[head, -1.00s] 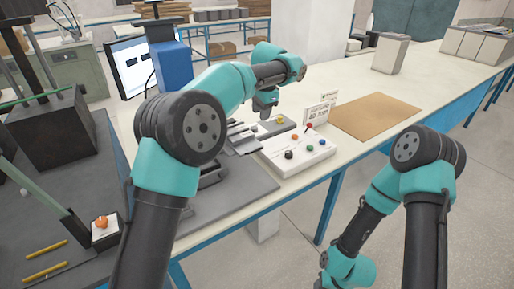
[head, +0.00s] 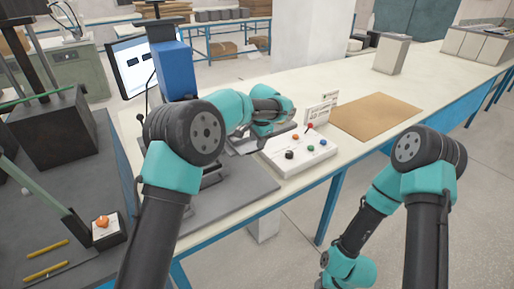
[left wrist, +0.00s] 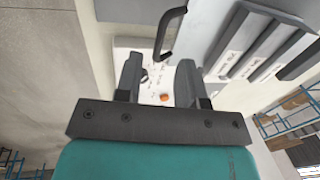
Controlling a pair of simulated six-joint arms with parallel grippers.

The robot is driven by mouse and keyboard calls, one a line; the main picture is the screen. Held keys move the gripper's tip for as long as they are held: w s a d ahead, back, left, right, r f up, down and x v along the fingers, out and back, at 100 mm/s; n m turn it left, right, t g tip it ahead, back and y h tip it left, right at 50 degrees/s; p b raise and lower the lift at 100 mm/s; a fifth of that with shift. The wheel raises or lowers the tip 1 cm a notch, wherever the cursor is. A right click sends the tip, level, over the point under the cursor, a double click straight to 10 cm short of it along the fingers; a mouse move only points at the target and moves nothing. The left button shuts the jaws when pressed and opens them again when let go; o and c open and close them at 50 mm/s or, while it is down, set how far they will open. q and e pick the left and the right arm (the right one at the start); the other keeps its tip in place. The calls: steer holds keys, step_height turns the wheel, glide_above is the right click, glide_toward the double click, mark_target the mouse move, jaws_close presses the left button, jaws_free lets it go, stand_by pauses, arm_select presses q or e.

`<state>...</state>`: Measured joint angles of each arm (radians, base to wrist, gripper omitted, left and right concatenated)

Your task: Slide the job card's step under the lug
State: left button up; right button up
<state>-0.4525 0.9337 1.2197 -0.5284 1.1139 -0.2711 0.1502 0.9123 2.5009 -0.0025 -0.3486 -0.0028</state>
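My left gripper (left wrist: 158,78) is open and empty in the left wrist view, its two dark fingers apart over a white panel (left wrist: 150,58) with an orange button (left wrist: 164,97). In the head view its fingers are hard to make out beside the same white panel (head: 309,155). A small white printed card (head: 320,110) stands upright behind the panel; I cannot tell if it is the job card. I cannot single out the step or the lug. A dark curved handle (left wrist: 172,32) shows beyond the fingers.
Grey labelled bars (left wrist: 246,45) lie right of the fingers in the wrist view. A brown mat (head: 375,115) lies right of the card on the pale bench (head: 345,80). A blue column (head: 174,70) and a monitor (head: 130,66) stand at left.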

arm_select(q)
steer(key=shift+w+a+f, duration=0.1)
steer(key=shift+w+f, duration=0.05)
steer(key=shift+f, duration=0.9)
steer(key=shift+w+a+f, duration=0.1)
steer(key=shift+w+f, duration=0.05)
steer(key=shift+f, duration=0.85)
steer(key=shift+c, duration=0.2)
jaws_close()
